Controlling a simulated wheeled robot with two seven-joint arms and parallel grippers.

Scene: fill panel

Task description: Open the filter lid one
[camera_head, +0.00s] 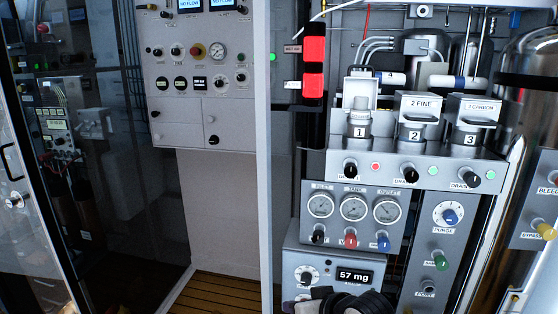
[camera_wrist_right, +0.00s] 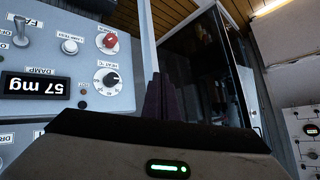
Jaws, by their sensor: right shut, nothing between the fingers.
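Filter one (camera_head: 359,131), marked 1, is the leftmost of three filter housings on the grey panel in the head view. Its lid (camera_head: 353,86) appears to stand raised at the back, and a pale cylinder shows in front of it. Filter two (camera_head: 415,133) and filter three (camera_head: 470,138) have their lids lying flat over them. My right gripper (camera_head: 345,299) is low at the bottom edge, in front of the 57 mg display box and well below filter one. Its dark fingers (camera_wrist_right: 165,98) are together and empty in the right wrist view. My left gripper is out of view.
Below the filters are drain knobs, a panel with three gauges (camera_head: 353,207) and the display box (camera_head: 312,270). A large metal tank (camera_head: 525,95) stands at the right. A white frame post (camera_head: 265,160) and glass door are at the left.

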